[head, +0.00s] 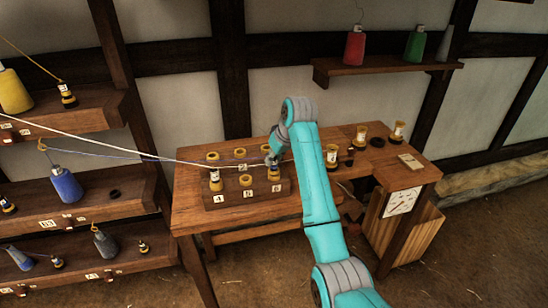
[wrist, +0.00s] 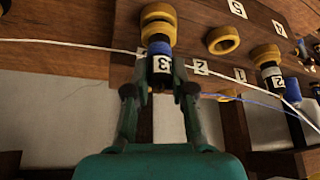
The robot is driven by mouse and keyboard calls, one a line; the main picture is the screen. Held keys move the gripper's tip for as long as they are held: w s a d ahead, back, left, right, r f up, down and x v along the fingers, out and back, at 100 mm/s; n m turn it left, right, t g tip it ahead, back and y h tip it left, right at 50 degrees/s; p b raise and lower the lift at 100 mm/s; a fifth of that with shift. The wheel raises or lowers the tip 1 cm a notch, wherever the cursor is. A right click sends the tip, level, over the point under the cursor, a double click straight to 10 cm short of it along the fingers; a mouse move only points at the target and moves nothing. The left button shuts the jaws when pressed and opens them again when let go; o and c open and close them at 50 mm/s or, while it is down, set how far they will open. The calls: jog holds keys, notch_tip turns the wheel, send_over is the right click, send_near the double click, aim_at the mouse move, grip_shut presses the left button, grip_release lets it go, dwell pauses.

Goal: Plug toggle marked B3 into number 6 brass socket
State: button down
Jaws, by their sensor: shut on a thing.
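My gripper (wrist: 160,90) is shut on a dark toggle with a white label reading 3 (wrist: 162,63); any letter on the label is unclear. The toggle's yellow collar (wrist: 155,34) is right by a brass socket ring (wrist: 157,13) at the socket board's edge. I cannot tell whether they are joined. Plates 1 (wrist: 240,75), 2 (wrist: 200,67), 4 (wrist: 279,28) and 5 (wrist: 237,8) show; no plate 6 shows. In the head view my gripper (head: 272,159) is over the right column of the socket board (head: 235,205).
Another toggle, label ending in 2 (wrist: 272,72), stands in a socket near plate 1. An empty socket ring (wrist: 223,39) lies between. A white cord (head: 120,143) and a blue cord (head: 110,154) stretch from the left shelves. Several toggles (head: 397,131) stand at the table's right end.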

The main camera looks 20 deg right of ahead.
jog(key=shift+f, duration=0.4)
jog(key=c, duration=1.3)
grip_release()
jog(key=shift+o, duration=0.2)
jog(key=v, duration=1.1)
